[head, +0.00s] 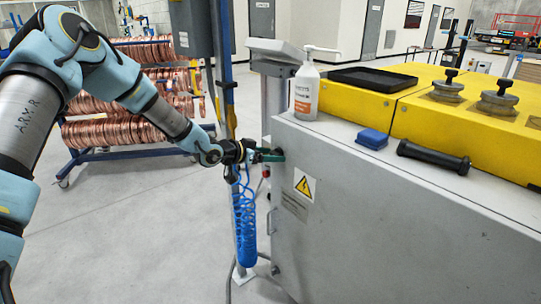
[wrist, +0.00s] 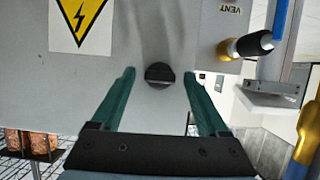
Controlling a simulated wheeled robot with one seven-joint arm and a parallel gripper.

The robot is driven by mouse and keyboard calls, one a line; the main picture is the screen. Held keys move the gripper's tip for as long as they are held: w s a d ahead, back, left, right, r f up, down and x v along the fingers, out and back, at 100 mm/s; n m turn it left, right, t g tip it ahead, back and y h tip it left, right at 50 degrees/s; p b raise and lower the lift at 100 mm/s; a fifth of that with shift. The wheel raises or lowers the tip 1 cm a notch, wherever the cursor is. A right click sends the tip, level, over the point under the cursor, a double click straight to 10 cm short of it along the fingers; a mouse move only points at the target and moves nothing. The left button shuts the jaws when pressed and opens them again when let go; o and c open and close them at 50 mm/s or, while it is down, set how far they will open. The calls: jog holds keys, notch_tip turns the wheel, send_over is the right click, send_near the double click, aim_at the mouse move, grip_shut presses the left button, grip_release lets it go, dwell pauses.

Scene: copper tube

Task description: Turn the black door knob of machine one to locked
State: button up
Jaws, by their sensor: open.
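The black door knob (wrist: 159,75) is round with a raised bar across it, on the grey front of the machine (head: 360,215). In the wrist view the bar lies level across the picture. My gripper (wrist: 159,88) has green fingers, open, one on each side of the knob with a gap to it on both sides. In the head view my gripper (head: 267,155) reaches the machine's upper left corner and mostly hides the knob. I cannot tell how deep the fingertips reach around it.
A yellow warning sign (head: 304,185) is beside the knob. A blue coiled hose (head: 244,215) hangs below my wrist.

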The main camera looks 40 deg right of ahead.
jog(key=b+v, duration=0.2)
jog(key=v, duration=0.8)
jog(key=shift+a+r+b, duration=0.2)
jog(key=shift+a+b, duration=0.1)
jog(key=shift+b, duration=0.1)
